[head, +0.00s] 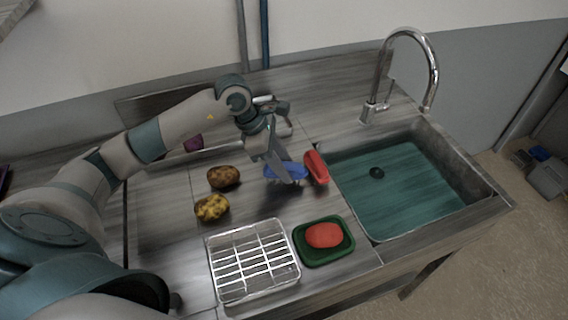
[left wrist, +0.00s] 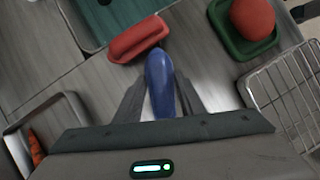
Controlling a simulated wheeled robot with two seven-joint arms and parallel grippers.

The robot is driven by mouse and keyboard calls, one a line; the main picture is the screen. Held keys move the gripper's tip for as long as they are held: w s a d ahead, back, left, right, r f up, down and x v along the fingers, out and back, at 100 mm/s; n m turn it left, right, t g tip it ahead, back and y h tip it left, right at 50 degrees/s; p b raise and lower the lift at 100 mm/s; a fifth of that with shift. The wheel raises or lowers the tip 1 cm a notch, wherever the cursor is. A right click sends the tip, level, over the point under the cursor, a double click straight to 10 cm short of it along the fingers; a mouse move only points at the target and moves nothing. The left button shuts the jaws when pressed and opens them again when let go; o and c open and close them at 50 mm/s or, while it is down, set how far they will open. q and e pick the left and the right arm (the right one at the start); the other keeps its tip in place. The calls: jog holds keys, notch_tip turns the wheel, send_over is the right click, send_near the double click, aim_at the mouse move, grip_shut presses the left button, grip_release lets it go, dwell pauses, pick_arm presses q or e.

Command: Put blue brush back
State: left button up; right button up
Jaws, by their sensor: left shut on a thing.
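The blue brush (head: 286,171) shows in the head view near the middle of the counter, beside the red block-like item (head: 317,167). My left gripper (head: 286,179) is shut on the blue brush, which also shows between its fingers in the left wrist view (left wrist: 160,84). In that wrist view the red item (left wrist: 138,39) lies just beyond the brush tip; I cannot tell whether they touch. The fingers partly hide the brush, and its height above the counter is hard to tell. My right gripper is not in view.
A sink (head: 440,215) with a tall tap (head: 374,112) is on the right. In front are a wire rack (head: 213,262) and a green dish (head: 344,250) holding a red oval piece (head: 324,235). Two potato-like items (head: 223,177) lie left of the gripper.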

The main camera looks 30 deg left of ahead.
pick_arm(q)
jog(key=shift+f, duration=0.45)
jog(key=shift+f, duration=0.15)
jog(key=o, duration=1)
